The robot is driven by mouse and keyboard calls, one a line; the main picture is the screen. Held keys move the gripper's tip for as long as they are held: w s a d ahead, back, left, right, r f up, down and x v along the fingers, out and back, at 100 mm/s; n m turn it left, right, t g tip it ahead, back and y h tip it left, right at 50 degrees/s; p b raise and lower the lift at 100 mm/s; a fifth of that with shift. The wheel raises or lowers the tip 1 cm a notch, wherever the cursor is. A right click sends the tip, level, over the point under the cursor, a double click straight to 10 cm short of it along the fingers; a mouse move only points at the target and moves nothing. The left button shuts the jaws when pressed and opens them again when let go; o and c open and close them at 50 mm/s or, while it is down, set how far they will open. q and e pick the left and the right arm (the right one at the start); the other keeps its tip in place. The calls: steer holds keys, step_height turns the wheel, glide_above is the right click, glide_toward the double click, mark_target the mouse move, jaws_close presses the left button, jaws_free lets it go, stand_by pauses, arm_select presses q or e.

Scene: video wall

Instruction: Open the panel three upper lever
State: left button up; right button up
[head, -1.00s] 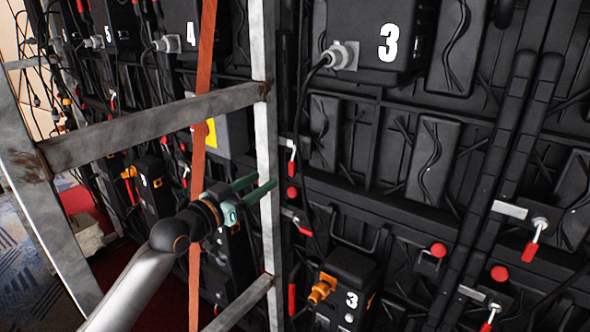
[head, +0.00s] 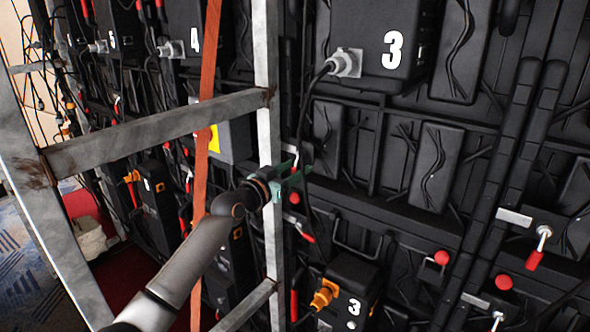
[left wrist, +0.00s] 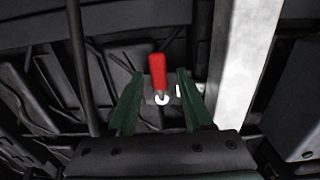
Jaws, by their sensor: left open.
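In the left wrist view, a red lever handle (left wrist: 158,72) with a pale pivot lies in the gap between the two fingers (left wrist: 160,88), with space on both sides. In the head view the fingers largely hide this upper lever. A lower red-handled lever (head: 304,233) sits beneath it. My right gripper is not in view.
The metal frame (head: 150,130) stands between me and the wall, with an orange strap (head: 206,110) hanging on it. The post (left wrist: 240,60) is close right of the fingers in the wrist view. More levers (head: 538,246) sit at the right. Black cables hang nearby.

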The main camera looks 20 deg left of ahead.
arm_select(q)
steer(key=shift+c, duration=0.3)
jaws_close()
stand_by(0.4)
